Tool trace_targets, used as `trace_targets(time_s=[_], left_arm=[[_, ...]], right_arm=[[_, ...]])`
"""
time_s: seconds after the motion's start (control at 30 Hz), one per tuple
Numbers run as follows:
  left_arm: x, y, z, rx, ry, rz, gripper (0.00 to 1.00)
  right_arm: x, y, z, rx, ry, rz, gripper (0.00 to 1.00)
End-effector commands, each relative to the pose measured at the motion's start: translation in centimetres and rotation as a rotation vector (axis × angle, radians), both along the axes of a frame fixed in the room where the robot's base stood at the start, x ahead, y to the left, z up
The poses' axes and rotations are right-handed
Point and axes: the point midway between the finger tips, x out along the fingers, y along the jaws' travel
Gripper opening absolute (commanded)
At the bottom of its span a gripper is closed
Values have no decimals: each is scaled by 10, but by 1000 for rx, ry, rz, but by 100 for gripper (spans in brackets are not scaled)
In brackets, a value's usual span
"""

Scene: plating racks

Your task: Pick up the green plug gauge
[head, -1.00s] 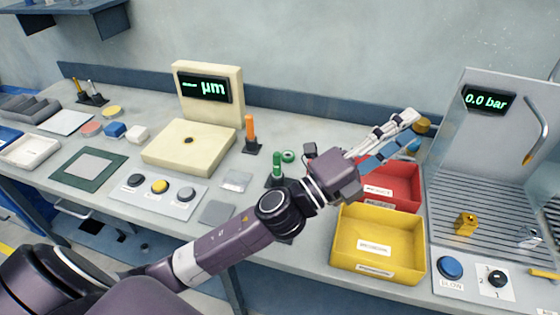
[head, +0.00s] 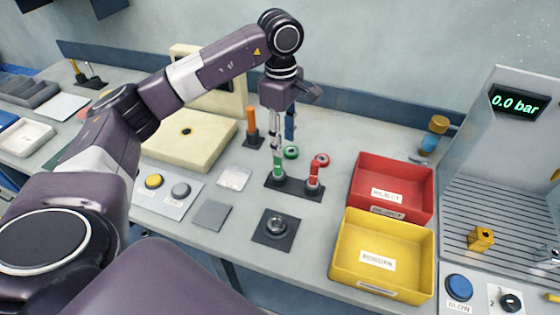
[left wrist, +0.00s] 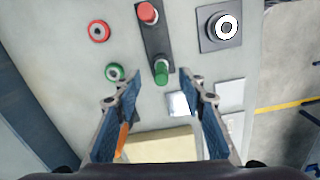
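The green plug gauge (head: 278,168) stands upright in a black stand (head: 298,190) beside the red plug gauge (head: 314,174). My left gripper (head: 282,146) points down just above and behind the green plug gauge and partly covers its top in the head view. In the left wrist view the gripper (left wrist: 160,92) is open and empty, its blue-padded fingers wide apart. There the green plug gauge (left wrist: 161,70) shows ahead of the gap between the fingertips, apparently untouched. My right gripper is not in view.
A green ring (head: 291,152) and a red ring (head: 321,159) lie behind the stand. An orange-handled tool (head: 251,124) stands to the left. A red bin (head: 430,190) and a yellow bin (head: 345,242) are to the right. A dark square fixture (head: 276,231) sits in front.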

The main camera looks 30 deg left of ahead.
Motion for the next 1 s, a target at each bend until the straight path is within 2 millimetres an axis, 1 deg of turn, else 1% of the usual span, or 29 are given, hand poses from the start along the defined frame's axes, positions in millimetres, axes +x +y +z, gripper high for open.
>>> trace_targets(time_s=[0.03,0.13,0.33,0.5,0.6,0.7,0.93,0.97,1.0], left_arm=[[-1,7,1,21,8,4,38],[-3,14,-5,39,15,7,38],[-3,14,-26,37,15,7,38],[-4,17,-48,36,18,7,38],[-2,16,-63,34,15,6,38],[-2,16,-72,33,13,7,38],[-2,16,-75,33,11,6,38],[-2,16,-75,33,11,6,35],[-2,16,-74,33,11,6,31]], right_arm=[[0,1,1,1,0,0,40],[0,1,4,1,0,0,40],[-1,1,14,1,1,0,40],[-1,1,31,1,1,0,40],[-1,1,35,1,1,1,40],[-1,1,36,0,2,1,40],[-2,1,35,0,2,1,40],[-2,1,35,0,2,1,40],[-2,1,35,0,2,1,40]])
